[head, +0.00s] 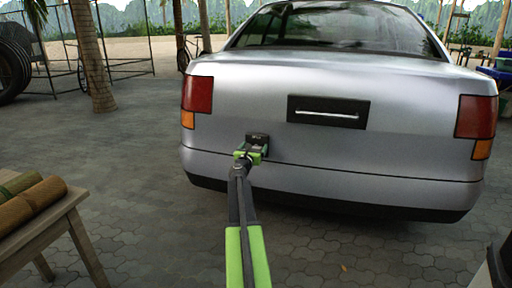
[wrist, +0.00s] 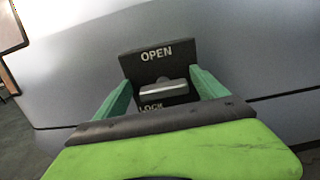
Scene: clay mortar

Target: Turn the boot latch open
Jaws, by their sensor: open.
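The boot latch is a dark plate on the rear of a silver car (head: 400,95), left of centre and below the boot line. In the wrist view the latch plate (wrist: 155,55) reads OPEN at the top and LOCK at the bottom. Its grey handle bar (wrist: 164,88) lies roughly level across the plate. In the head view the plate (head: 258,138) is partly hidden by my gripper (head: 253,150). My gripper is open, and its green fingers (wrist: 163,88) stand on either side of the handle. I cannot tell whether they touch it.
A black recessed panel (head: 328,111) with a light bar sits higher on the car's rear. A wooden table (head: 58,222) with rolled mats (head: 32,205) stands at the left. The paved floor (head: 140,150) between table and car is clear. A palm trunk (head: 92,60) stands behind.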

